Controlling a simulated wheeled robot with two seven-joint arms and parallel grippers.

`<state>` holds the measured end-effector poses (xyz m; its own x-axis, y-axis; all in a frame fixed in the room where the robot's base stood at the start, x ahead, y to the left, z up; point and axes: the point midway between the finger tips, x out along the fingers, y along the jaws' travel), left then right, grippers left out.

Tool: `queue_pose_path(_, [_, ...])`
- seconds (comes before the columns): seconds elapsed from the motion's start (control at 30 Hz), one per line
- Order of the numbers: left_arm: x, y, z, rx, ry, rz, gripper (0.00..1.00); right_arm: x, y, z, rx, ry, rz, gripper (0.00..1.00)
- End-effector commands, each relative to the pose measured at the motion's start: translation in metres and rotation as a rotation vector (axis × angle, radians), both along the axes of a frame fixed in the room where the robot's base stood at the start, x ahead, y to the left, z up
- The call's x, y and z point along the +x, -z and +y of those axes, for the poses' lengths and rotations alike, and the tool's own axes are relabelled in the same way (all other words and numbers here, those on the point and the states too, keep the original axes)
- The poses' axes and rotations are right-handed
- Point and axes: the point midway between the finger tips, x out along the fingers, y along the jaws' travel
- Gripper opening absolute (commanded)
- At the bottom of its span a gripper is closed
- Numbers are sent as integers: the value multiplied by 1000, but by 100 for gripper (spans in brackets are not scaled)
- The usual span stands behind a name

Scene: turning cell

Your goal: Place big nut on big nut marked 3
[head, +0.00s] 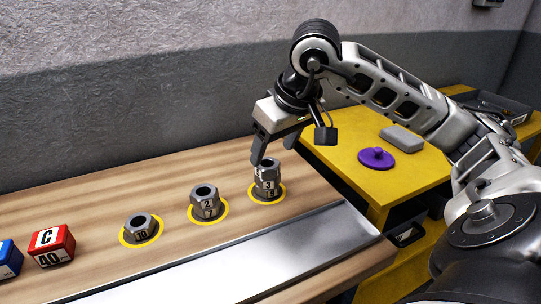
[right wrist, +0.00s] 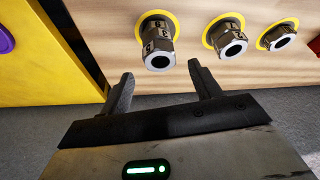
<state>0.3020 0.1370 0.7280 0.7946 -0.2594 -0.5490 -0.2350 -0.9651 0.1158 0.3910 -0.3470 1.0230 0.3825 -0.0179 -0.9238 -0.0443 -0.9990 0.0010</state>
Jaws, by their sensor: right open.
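A big grey nut (head: 265,170) sits on top of the stack at the right yellow ring, directly on the big nut marked 3 (head: 268,185). A further numbered nut is under it, its label hard to read. The stack looks upright and also shows in the right wrist view (right wrist: 158,48), seen from above. My right gripper (head: 263,150) is open and empty, just above and beside the top nut. In the right wrist view its two fingers (right wrist: 162,88) are apart, with the stack beyond their tips. My left gripper is not in view.
Red (head: 51,246) and blue (head: 8,260) blocks lie at far left. A metal strip (head: 240,258) runs along the front. A yellow table (head: 345,165) holds a purple knobbed disc (head: 377,158).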

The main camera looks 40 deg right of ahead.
Motion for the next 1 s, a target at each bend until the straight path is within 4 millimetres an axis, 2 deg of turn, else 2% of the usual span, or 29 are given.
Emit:
queue_pose_path(0.03, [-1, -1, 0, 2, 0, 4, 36, -4, -14, 0, -2, 1, -6, 63])
queue_pose_path(0.2, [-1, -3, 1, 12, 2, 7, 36, -18, -47, 1, -1, 0, -6, 63])
queue_pose_path(0.4, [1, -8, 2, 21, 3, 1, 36, -28, -69, 1, 0, 1, -3, 63])
queue_pose_path(1.0, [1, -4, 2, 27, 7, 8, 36, -30, -73, 2, 0, 0, 1, 63])
